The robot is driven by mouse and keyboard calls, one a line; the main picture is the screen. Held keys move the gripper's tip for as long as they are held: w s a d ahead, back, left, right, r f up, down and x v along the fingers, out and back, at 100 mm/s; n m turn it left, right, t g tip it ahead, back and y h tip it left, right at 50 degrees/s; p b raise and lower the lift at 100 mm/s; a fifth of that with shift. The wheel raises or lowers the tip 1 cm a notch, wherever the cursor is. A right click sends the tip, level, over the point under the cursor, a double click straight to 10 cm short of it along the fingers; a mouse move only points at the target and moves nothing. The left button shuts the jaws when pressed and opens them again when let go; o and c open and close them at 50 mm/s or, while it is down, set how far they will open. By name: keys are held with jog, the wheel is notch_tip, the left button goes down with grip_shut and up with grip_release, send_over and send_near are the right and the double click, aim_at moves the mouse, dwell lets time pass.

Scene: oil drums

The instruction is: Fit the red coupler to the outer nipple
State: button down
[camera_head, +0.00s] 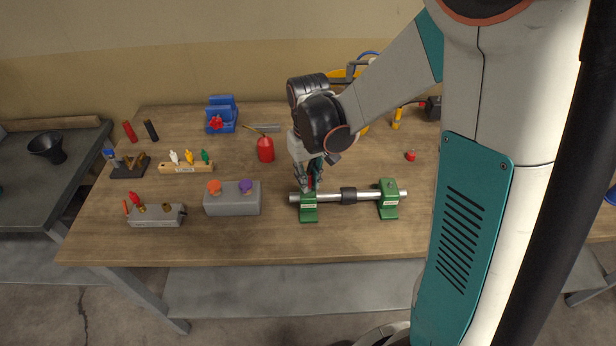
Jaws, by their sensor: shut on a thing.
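A small red piece with the shape of a coupler (135,198) stands over the left part of a grey block (156,220) at the left front of the bench. Brass fittings that look like nipples show on this block, one close to the red piece and one further right (167,207). I cannot tell whether the red piece is seated on a nipple. My gripper (309,184) is far to the right of it, pointing down at the left green stand (309,209). It is shut on a small piece there, with some red showing between the fingers; the fingers hide most of it.
A steel shaft (368,195) with a black collar lies across two green stands. A grey block with orange and purple knobs (232,203), a wooden rack (186,168) of coloured pieces, and a red oil can (265,148) stand left of my gripper. The front bench strip is clear.

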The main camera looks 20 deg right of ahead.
aim_at(308, 174)
jog(key=c, duration=1.5)
grip_release()
jog(key=shift+o, duration=0.2)
jog(key=shift+r, duration=0.1)
notch_tip(308, 174, up, 12)
